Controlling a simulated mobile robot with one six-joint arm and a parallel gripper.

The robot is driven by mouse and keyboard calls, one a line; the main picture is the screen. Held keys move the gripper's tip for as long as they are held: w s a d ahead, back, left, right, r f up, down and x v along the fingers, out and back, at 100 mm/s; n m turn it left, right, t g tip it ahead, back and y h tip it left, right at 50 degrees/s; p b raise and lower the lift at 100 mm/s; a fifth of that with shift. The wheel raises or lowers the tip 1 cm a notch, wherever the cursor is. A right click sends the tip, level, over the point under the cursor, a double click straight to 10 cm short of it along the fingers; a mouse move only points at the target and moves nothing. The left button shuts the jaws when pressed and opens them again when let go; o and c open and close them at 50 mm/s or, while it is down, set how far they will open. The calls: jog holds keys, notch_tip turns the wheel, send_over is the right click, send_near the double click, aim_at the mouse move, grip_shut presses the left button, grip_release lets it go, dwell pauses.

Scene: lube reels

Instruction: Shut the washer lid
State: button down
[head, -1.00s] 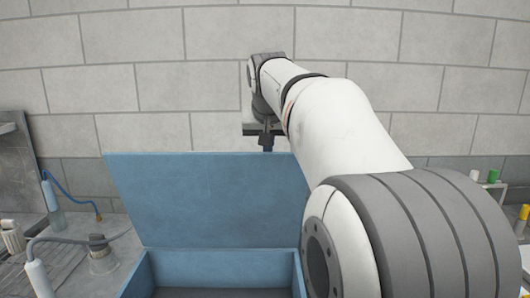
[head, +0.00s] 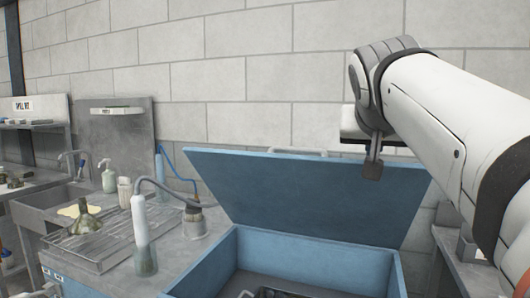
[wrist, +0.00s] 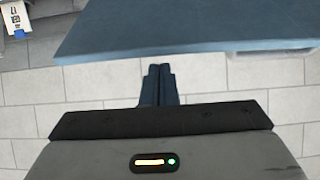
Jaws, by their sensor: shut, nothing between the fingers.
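The blue washer lid (head: 310,190) stands raised and leans back from the blue washer (head: 330,262), whose open top shows in the head view. A pale handle (head: 297,151) shows at the lid's upper edge. My gripper (head: 373,170) is shut and empty near the lid's upper edge, right of the handle. In the wrist view, the closed fingers (wrist: 158,82) point towards the lid's edge, and the lid (wrist: 190,25) fills the top of the picture. I cannot tell whether the fingertips touch the lid.
A grey bench (head: 185,250) left of the washer holds a bottle with a curved hose (head: 143,240), a drain tray (head: 100,245) and a funnel (head: 87,218). A sink (head: 60,195) is further left. A block wall (head: 240,80) stands behind. Another grey bench is at right.

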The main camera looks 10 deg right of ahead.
jog(key=shift+s+a+f+b, duration=0.1)
jog(key=shift+s+f+b, duration=0.2)
jog(key=shift+s+b, duration=0.05)
jog(key=shift+r, duration=0.1)
notch_tip(320, 180, up, 10)
jog(key=p, duration=0.4)
jog(key=a+f+n+g+y+p, duration=0.2)
jog(key=a+f+p, duration=0.2)
jog(key=f, duration=0.5)
jog(key=a+f+n+g+y+p, duration=0.2)
jog(key=a+f+p, duration=0.2)
jog(key=f, duration=0.4)
jog(key=s+a+f+n+g+y+p, duration=0.1)
jog(key=s+a+f+p, duration=0.1)
jog(key=s+f, duration=0.3)
jog(key=s+a+f+n+g+y+p, duration=0.1)
jog(key=s+a+f+g+p, duration=0.1)
jog(key=s+f, duration=0.4)
notch_tip(320, 180, down, 5)
jog(key=shift+s+a+r+p, duration=0.1)
jog(key=shift+s+a+p, duration=0.1)
jog(key=shift+a+p, duration=0.7)
